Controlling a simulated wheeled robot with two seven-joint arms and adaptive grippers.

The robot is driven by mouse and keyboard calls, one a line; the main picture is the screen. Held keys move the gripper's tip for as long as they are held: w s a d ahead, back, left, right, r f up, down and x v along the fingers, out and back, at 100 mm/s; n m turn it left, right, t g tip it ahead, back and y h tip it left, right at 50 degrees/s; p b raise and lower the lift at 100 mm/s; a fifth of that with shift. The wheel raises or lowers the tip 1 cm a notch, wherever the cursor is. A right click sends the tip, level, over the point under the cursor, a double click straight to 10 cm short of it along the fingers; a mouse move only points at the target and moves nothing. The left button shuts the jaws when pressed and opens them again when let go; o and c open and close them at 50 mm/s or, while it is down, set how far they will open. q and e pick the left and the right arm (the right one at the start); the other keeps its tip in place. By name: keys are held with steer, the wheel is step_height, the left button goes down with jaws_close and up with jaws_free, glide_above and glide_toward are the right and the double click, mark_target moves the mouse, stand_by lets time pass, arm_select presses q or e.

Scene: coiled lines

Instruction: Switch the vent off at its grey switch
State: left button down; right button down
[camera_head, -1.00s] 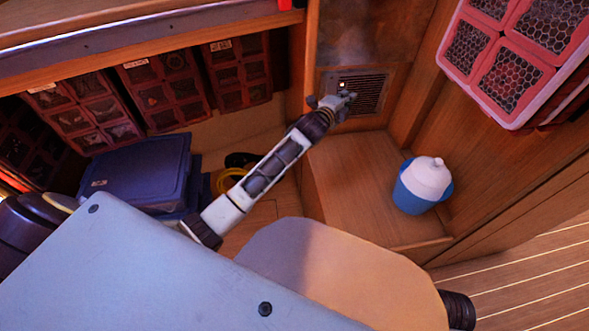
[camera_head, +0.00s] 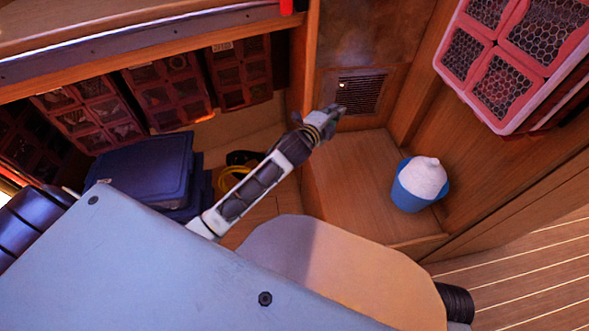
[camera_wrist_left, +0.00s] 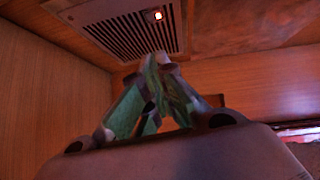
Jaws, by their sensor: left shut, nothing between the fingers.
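The vent (camera_head: 362,93) is a dark slatted grille in the wooden wall at the back. It also shows at the top of the left wrist view (camera_wrist_left: 122,36). A small glowing spot (camera_head: 342,85) sits at its upper left corner; in the wrist view it looks pale with a red edge (camera_wrist_left: 157,16). I cannot make out the grey switch apart from it. My left gripper (camera_head: 338,109) is shut and empty, just below and in front of the grille, apart from the spot. Its fingertips meet below the grille in the wrist view (camera_wrist_left: 158,60). My right gripper is out of view.
A blue tub with a pale top (camera_head: 421,181) stands on the wooden ledge (camera_head: 350,180) below the vent. Red mesh-fronted boxes (camera_head: 508,75) hang at the right. Blue bins (camera_head: 145,172) and a yellow coil (camera_head: 226,180) lie left of my arm.

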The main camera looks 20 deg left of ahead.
arm_select(q)
steer(key=s+a+f+n+g+y, duration=0.1)
steer(key=s+a+f+n+g, duration=0.1)
steer(key=s+f+n, duration=0.3)
steer(key=s+a+f+n+g+y, duration=0.2)
steer(key=s+f+n+g, duration=0.3)
steer(key=s, duration=0.8)
steer(key=shift+a+f+n+g, duration=0.3)
steer(key=shift+a+f+n, duration=0.35)
steer(key=shift+f, duration=0.4)
steer(key=shift+r, duration=0.1)
